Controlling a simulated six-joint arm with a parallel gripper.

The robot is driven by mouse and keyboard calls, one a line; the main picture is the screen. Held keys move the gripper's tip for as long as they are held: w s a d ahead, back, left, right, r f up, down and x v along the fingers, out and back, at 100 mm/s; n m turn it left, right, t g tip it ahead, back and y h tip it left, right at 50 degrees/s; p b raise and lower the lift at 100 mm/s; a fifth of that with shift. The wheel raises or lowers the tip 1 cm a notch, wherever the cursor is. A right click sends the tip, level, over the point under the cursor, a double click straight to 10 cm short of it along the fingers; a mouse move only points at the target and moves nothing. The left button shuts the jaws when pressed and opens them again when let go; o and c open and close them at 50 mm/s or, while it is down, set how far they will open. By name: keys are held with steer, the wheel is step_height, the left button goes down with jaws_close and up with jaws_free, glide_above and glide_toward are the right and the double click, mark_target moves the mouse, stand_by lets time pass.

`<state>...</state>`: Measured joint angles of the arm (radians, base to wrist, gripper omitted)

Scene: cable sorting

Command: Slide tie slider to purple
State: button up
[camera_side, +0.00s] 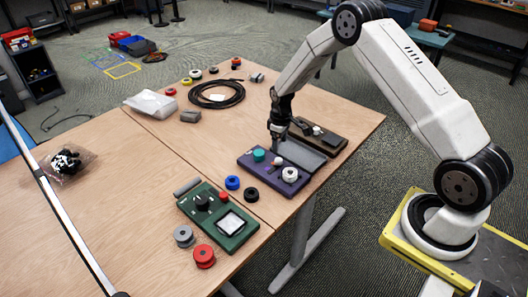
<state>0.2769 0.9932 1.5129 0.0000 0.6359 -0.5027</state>
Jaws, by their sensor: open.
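A purple board (247,164) lies near the right part of the table, with a teal cylinder (259,155), a small pinkish knob (278,161) and a white round part (290,174) on it. My gripper (276,146) points down over the back edge of the purple board, with its jaws open. Nothing shows between the jaws, though they are small and dark here. A grey flat piece (301,154) lies between the purple board and a brown board (331,143). I cannot tell which part is the tie slider.
A green board (232,241) with a black knob and white square lies in front. Blue (232,183), black (251,194), grey (183,236) and red (204,256) spools surround it. A black cable coil (217,94) lies behind.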

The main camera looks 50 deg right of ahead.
mark_target(279, 159)
steer(key=shift+f, duration=0.2)
steer(key=shift+f, duration=3.7)
jaws_close()
